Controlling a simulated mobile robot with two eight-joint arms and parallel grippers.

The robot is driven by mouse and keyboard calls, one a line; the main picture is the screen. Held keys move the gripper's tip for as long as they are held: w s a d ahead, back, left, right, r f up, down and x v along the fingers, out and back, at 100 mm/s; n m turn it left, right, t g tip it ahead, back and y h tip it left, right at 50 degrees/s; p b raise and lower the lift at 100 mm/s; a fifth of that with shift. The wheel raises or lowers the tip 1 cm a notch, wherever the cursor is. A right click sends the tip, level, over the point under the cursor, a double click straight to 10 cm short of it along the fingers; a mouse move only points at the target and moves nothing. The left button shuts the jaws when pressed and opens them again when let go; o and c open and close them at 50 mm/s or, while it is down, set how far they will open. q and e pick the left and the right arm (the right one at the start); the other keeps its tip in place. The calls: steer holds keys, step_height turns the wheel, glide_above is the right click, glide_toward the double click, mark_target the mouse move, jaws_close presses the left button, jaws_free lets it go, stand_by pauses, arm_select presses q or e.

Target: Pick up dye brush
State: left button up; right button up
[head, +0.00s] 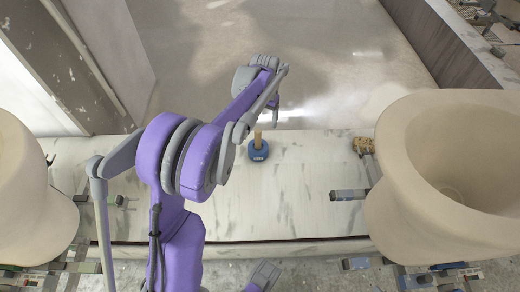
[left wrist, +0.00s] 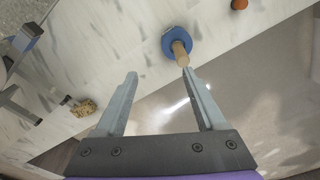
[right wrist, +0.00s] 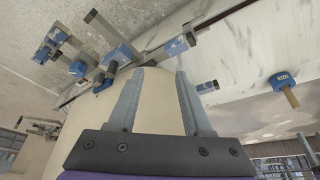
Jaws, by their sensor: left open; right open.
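The dye brush (head: 258,152) has a round blue head and a short wooden handle. It stands handle up on the pale marbled bench, near the far edge. My left gripper (head: 274,110) is beyond and above it, open and empty. In the left wrist view the brush (left wrist: 177,43) shows ahead of the fingertips, its handle end close to the right finger in the picture; contact cannot be told. My right gripper (right wrist: 160,72) is open and empty in the right wrist view, in front of a large beige vessel. The brush (right wrist: 281,82) shows far to its right.
A large beige vessel (head: 400,150) stands at the right, another (head: 30,200) at the left. A tan sponge-like piece (head: 362,145) and blue-and-grey clamps (head: 350,195) lie near the right vessel. The bench (head: 300,190) around the brush is mostly clear.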

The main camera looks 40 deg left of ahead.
arm_select(q)
steer(key=b, duration=0.2)
glide_above(257, 131)
steer(key=shift+g, duration=0.4)
steer(key=f, duration=0.7)
steer(key=shift+d+f, duration=0.2)
steer(key=shift+f, duration=0.1)
steer(key=shift+a+f, duration=0.15)
steer(key=shift+f, duration=0.2)
step_height(257, 131, down, 5)
steer(key=shift+f+b, duration=0.15)
steer(key=shift+b, duration=0.6)
steer(key=f, duration=0.1)
steer(key=f+b, duration=0.1)
steer(key=f, duration=0.3)
steer(key=shift+w+f+b, duration=0.1)
steer(key=shift+w+b, duration=0.15)
steer(key=shift+b, duration=0.1)
arm_select(e)
step_height(257, 131, down, 7)
steer(key=shift+w+f, duration=0.15)
steer(key=shift+w, duration=0.3)
arm_select(q)
jaws_close()
